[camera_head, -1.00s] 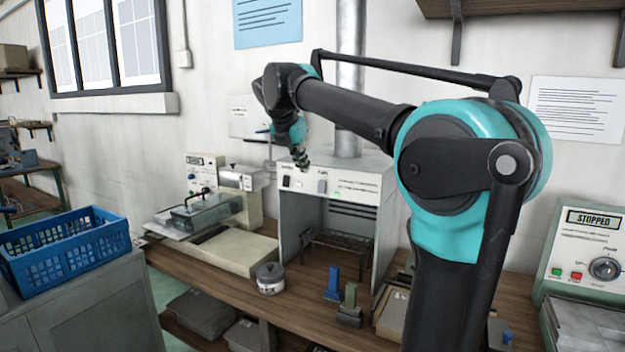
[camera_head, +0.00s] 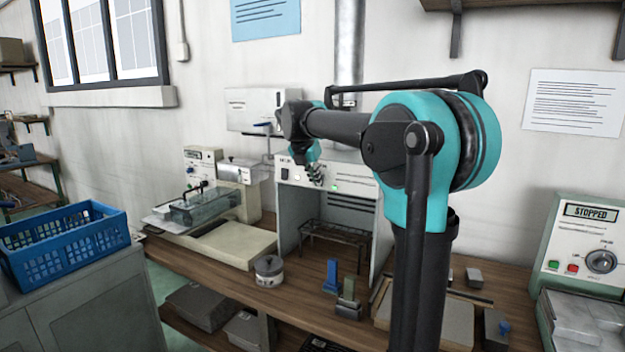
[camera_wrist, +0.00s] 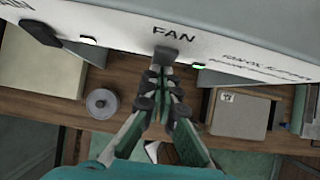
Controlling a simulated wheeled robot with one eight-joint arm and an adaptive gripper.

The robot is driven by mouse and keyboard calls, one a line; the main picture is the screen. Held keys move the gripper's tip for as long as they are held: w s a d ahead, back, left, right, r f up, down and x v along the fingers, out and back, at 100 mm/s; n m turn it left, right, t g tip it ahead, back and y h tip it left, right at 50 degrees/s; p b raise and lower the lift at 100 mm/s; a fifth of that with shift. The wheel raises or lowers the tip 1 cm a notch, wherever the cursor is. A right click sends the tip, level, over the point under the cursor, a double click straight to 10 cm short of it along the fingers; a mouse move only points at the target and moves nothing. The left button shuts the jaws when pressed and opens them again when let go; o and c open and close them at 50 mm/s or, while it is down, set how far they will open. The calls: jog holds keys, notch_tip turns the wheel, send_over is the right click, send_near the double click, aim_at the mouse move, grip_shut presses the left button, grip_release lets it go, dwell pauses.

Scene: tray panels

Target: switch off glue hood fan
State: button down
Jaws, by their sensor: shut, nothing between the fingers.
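The glue hood (camera_head: 289,220) is a pale open-fronted cabinet on the bench, with a control strip along its top front. In the wrist view, the strip has the word FAN, with a grey fan switch (camera_wrist: 163,55) below it. A small green light (camera_wrist: 198,66) glows to the switch's right; it also shows in the head view (camera_head: 334,188). My gripper (camera_wrist: 163,74) is shut and empty, its fingertips at the fan switch. I cannot tell whether they touch it. In the head view my gripper (camera_head: 315,175) largely hides the switch.
Another black switch (camera_head: 284,174) and a white light (camera_head: 297,177) are on the strip's left. A machine marked STOPPED (camera_head: 590,240) is at right.

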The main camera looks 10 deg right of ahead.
dwell(0.3)
jog(key=shift+w+d+f+t, duration=0.15)
jog(key=shift+w+t, duration=0.05)
jog(key=shift+t, duration=0.2)
jog(key=shift+r, duration=0.8)
